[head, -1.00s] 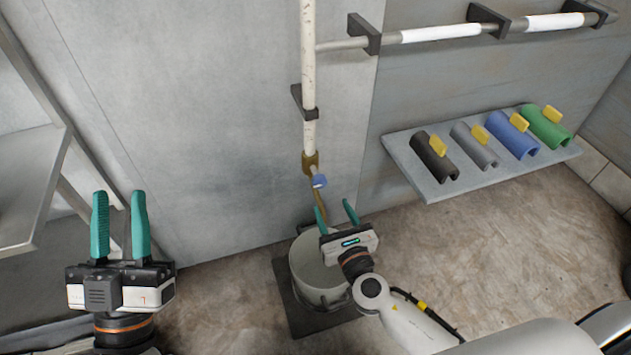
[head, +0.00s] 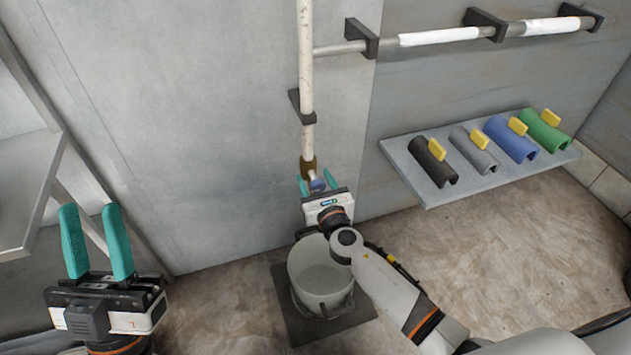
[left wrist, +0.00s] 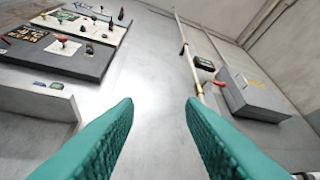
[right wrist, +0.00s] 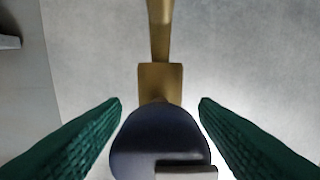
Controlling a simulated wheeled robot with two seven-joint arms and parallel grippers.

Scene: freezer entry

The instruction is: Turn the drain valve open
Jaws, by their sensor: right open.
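The drain valve has a brass body (head: 308,166) at the lower end of the vertical white pipe (head: 306,80) and a blue handle (head: 317,185). My right gripper (head: 317,184) is at the valve, its fingers on either side of the handle. In the right wrist view the dark blue handle (right wrist: 158,138) sits between the two open teal fingers, with a gap visible on each side, and the brass part (right wrist: 160,80) is beyond it. My left gripper (head: 92,238) is open and empty at the left, away from the valve.
A grey bucket (head: 325,298) stands on a dark mat (head: 290,318) below the valve. A wall shelf (head: 420,182) at the right holds several coloured half-sleeves with yellow tabs. A metal rack (head: 22,200) stands at the far left.

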